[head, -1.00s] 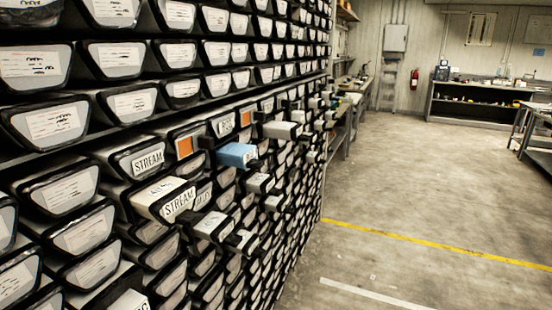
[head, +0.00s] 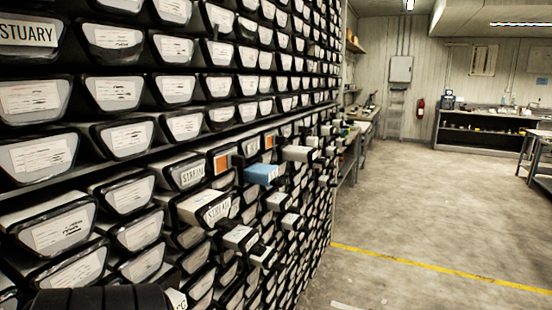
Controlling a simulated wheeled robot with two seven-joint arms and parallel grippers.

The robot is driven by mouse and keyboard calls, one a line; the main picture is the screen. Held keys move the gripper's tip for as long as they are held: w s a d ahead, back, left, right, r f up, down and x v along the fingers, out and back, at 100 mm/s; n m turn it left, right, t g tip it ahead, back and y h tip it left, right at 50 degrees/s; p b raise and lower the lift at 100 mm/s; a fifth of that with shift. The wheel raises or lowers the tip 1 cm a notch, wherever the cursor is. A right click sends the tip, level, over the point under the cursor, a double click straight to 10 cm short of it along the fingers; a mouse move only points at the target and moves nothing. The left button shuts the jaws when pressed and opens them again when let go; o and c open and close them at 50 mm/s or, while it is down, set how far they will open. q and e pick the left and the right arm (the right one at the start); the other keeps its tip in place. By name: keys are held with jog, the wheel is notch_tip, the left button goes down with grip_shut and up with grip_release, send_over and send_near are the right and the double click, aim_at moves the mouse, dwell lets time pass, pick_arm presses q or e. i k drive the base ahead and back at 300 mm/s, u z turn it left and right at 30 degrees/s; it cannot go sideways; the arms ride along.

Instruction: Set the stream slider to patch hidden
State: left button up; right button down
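A core liner (head: 206,207) labelled STREAM juts out of the rack in the middle of the head view. Above and left of it is a flush liner end with a STREAM label (head: 190,175). To the right of that label an orange patch (head: 221,163) shows uncovered, with a small dark piece just right of it. A second orange patch (head: 269,142) shows farther along the row. I cannot tell which part is the stream slider. Neither of my grippers is in view.
A blue block (head: 262,174) and several pale liners stick out of the rack to the right. An ESTUARY label (head: 27,33) is at upper left. A black ribbed part, probably my arm, shows at the bottom left. The floor (head: 420,220) to the right is clear.

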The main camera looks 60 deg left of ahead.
aim_at(233, 160)
jog(key=u, duration=0.45)
jog(key=i, duration=1.35)
jog(key=u, duration=1.15)
